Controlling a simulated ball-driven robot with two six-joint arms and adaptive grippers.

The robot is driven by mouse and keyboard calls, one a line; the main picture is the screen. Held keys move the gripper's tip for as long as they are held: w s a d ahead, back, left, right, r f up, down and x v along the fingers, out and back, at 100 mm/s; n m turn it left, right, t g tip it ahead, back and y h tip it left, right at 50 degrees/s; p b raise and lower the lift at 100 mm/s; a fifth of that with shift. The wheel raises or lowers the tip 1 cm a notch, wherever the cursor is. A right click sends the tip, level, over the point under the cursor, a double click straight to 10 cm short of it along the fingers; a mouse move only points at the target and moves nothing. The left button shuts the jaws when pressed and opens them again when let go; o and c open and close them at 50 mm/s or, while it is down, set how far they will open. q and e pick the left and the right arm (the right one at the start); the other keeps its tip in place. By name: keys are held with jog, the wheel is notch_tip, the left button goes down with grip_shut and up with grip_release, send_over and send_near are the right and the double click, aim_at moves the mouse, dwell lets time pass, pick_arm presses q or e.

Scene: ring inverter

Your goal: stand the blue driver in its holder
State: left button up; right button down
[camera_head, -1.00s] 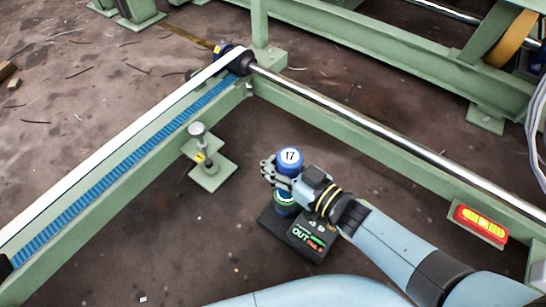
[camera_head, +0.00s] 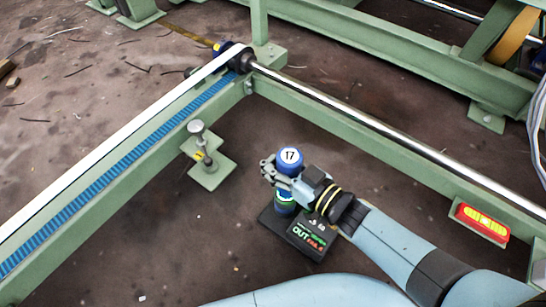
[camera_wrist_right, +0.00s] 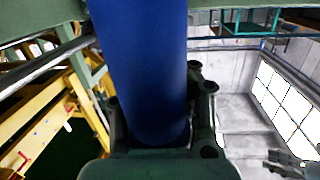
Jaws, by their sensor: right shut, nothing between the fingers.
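The blue driver (camera_head: 289,161), with a white cap disc marked 17, stands roughly upright at the black holder (camera_head: 297,240), which carries a lit OUT label. Its lower end meets a collar on the holder, partly hidden by my gripper; I cannot tell how deep it sits. My right gripper (camera_head: 272,171) is shut, its fingers beside the driver's upper part with nothing gripped between them. In the right wrist view the driver is a large blue cylinder (camera_wrist_right: 145,75) close in front of the dark gripper parts. My left gripper is not in view.
A green frame with a blue toothed belt (camera_head: 95,186) runs along the left, and a steel shaft (camera_head: 390,125) runs to the right. A small post on a green plate (camera_head: 212,175) stands left of the driver. A red-yellow level (camera_head: 483,222) sits at right. Floor between is open.

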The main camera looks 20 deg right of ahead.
dwell(0.3)
jog(key=c, duration=1)
grip_release()
jog(key=shift+f, duration=0.15)
jog(key=shift+c, duration=0.2)
jog(key=v, duration=1.2)
